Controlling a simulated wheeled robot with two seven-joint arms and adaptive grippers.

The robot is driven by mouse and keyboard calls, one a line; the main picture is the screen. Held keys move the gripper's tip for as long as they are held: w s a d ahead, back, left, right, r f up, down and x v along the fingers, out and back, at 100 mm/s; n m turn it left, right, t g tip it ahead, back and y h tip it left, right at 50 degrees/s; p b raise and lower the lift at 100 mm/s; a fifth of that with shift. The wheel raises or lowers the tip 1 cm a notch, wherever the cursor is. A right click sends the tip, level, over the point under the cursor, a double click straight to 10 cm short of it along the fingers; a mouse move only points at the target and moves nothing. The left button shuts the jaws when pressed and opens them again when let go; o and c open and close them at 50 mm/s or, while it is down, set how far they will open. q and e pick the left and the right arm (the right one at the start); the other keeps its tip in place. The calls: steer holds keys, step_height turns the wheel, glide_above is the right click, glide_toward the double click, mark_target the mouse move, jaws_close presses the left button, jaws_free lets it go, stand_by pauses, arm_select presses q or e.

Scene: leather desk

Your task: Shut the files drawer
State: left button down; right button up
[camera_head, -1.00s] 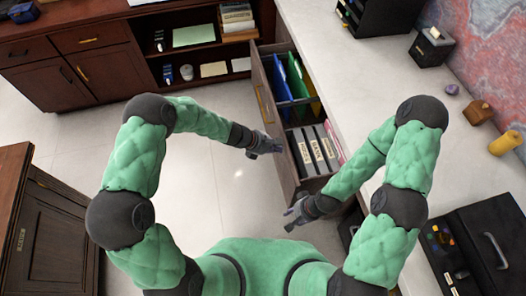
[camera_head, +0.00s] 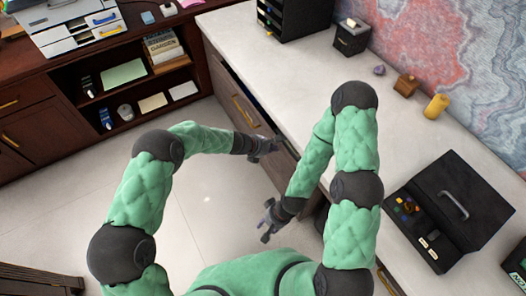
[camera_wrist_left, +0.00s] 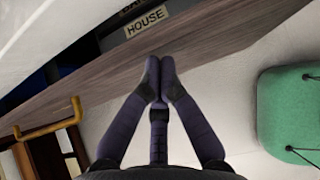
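The files drawer (camera_head: 245,110) under the light countertop shows its wooden front and gold handle in the head view. It stands only a little open. In the left wrist view, the drawer front (camera_wrist_left: 205,45) runs diagonally, with the handle (camera_wrist_left: 50,130) at left and a folder labelled HOUSE (camera_wrist_left: 145,22) inside behind its edge. My left gripper (camera_head: 276,147) is at the drawer front. In the wrist view its fingers (camera_wrist_left: 159,68) are together and empty, with the tips at the front; contact is hard to tell. My right gripper (camera_head: 268,226) hangs over the floor, clear of the drawer, its fingers unclear.
The countertop (camera_head: 305,70) carries a black organizer (camera_head: 295,15), a small dark box (camera_head: 351,37), a yellow cylinder (camera_head: 436,106) and an open black case (camera_head: 450,210). A dark shelf unit (camera_head: 70,75) stands at upper left. The floor (camera_head: 205,215) left of the drawer is clear.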

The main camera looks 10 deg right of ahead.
arm_select(q)
steer(key=shift+w+d, duration=0.25)
steer(key=shift+d, duration=0.7)
steer(key=shift+a, duration=0.1)
